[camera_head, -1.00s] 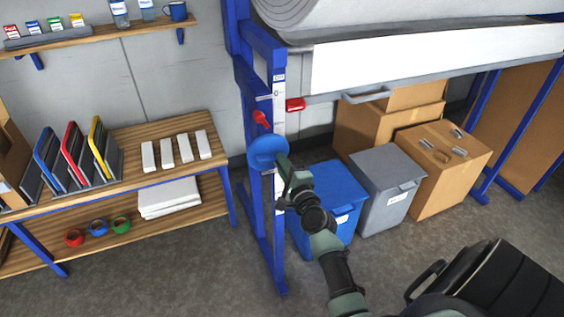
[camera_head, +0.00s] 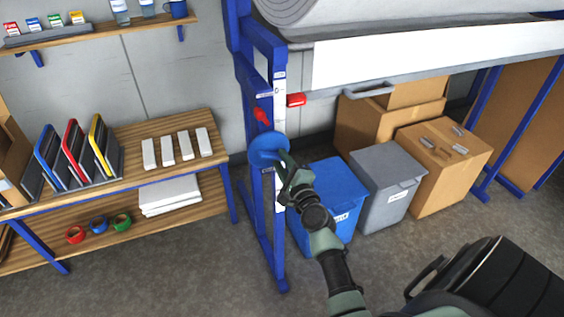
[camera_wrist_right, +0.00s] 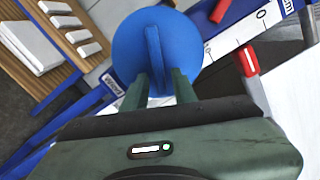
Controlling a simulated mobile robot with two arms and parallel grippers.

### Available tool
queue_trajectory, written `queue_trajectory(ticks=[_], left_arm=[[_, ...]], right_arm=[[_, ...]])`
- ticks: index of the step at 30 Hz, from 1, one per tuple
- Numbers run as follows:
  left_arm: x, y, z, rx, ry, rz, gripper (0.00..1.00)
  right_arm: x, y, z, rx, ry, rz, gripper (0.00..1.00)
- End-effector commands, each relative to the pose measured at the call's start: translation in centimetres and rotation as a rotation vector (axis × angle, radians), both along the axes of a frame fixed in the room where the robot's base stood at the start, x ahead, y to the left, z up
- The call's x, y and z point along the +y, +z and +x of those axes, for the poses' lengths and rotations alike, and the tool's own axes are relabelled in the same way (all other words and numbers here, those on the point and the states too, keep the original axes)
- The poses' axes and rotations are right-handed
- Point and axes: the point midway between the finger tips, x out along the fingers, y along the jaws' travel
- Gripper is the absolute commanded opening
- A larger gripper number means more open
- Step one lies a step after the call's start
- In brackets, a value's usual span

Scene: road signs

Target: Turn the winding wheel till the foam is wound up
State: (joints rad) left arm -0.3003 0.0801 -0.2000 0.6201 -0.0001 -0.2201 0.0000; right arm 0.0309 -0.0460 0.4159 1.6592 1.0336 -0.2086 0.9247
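The winding wheel is a blue disc (camera_head: 266,150) on the blue upright of the rack, with a raised bar across its face. The foam is a thick light-grey roll (camera_head: 310,10) at the top of the rack, with a white sheet (camera_head: 420,60) below it. My right gripper (camera_head: 284,160) is at the wheel's front right. In the right wrist view the wheel (camera_wrist_right: 185,38) fills the top middle. Its bar lies between the two fingertips of my right gripper (camera_wrist_right: 157,75); the fingers stand apart with a gap on the right. My left gripper is out of view.
A red pointer (camera_head: 262,115) sits above the wheel, and a red handle (camera_head: 296,100) sticks out to its right. A blue bin (camera_head: 330,187), a grey bin (camera_head: 388,165) and cartons (camera_head: 445,190) stand below the rack. A wooden shelf unit (camera_head: 140,128) stands left.

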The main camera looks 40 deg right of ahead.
Motion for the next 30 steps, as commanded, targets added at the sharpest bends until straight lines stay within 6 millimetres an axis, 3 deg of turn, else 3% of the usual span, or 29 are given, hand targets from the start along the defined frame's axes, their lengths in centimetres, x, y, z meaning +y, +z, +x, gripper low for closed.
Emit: queue_trajectory(ticks=[11,24,30], left_arm=[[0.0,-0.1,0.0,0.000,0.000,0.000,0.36],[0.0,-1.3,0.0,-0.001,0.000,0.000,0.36],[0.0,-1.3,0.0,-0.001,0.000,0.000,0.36]], right_arm=[[0.1,-0.1,-0.4,0.001,0.000,-0.001,0.34],[1.6,-0.2,-6.7,0.002,0.000,-0.001,0.34],[1.8,-0.1,-7.6,0.001,0.000,-0.001,0.34]])
